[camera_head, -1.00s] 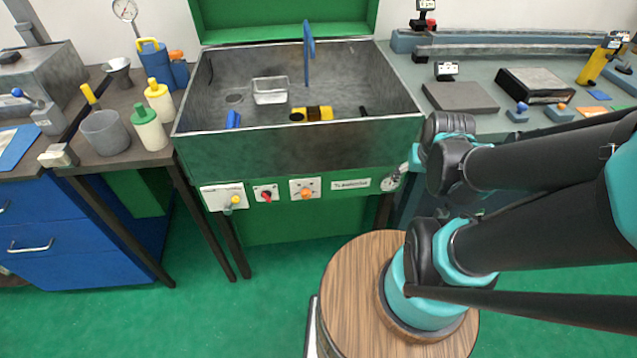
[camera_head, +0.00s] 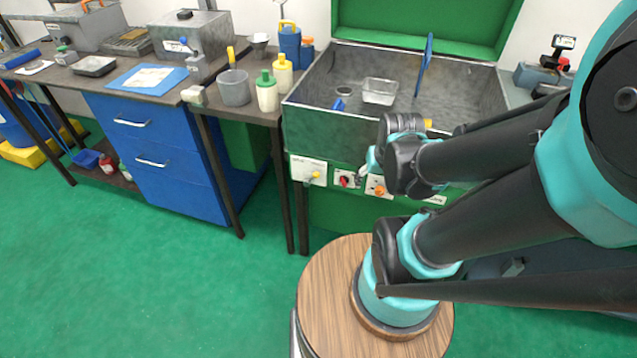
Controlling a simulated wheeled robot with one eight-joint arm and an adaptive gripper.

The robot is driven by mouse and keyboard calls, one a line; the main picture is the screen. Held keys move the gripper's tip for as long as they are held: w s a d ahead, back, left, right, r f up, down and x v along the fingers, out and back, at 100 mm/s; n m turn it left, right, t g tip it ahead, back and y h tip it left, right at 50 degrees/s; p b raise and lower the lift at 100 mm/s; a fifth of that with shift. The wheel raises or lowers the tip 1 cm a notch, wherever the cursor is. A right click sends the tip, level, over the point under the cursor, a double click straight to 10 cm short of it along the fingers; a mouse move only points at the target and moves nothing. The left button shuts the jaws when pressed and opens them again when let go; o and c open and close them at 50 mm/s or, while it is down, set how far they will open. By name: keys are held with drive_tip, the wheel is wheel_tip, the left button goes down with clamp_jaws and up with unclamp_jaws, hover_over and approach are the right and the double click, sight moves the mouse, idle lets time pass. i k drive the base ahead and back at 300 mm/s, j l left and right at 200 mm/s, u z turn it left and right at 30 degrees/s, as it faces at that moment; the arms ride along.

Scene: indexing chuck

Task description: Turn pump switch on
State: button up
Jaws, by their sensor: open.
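A green wash tank cabinet (camera_head: 340,212) stands right of centre, with control plates on its front. The left white plate (camera_head: 300,163) carries a yellow-tipped knob (camera_head: 316,174). Beside it are a red knob (camera_head: 345,181) and an orange knob (camera_head: 379,190) on their own plates. The labels are too small to read, so I cannot tell which one is the pump switch. My arm crosses the right side of the picture and hides the right part of the tank front. I cannot make out my gripper in this view.
The open tank basin holds a clear tray (camera_head: 380,91); a blue brush (camera_head: 424,62) stands upright there. Bottles, including a green-capped one (camera_head: 266,95), and a grey bucket (camera_head: 235,91) stand on the left bench. A blue drawer cabinet (camera_head: 150,150) is below. Green floor is free at left.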

sight(344, 180)
drive_tip(key=u, duration=0.35)
drive_tip(key=k+l+u, duration=0.2)
drive_tip(key=u, duration=0.25)
drive_tip(key=k+l+u, duration=0.25)
drive_tip(key=u, duration=0.25)
drive_tip(key=k+l+u, duration=0.1)
drive_tip(key=k+l, duration=0.2)
drive_tip(key=k, duration=0.15)
drive_tip(key=k+l+u, duration=0.1)
drive_tip(key=k+l, duration=0.2)
drive_tip(key=k, duration=0.15)
drive_tip(key=k+l+u, duration=0.1)
drive_tip(key=k+l, duration=0.15)
drive_tip(key=k, duration=0.2)
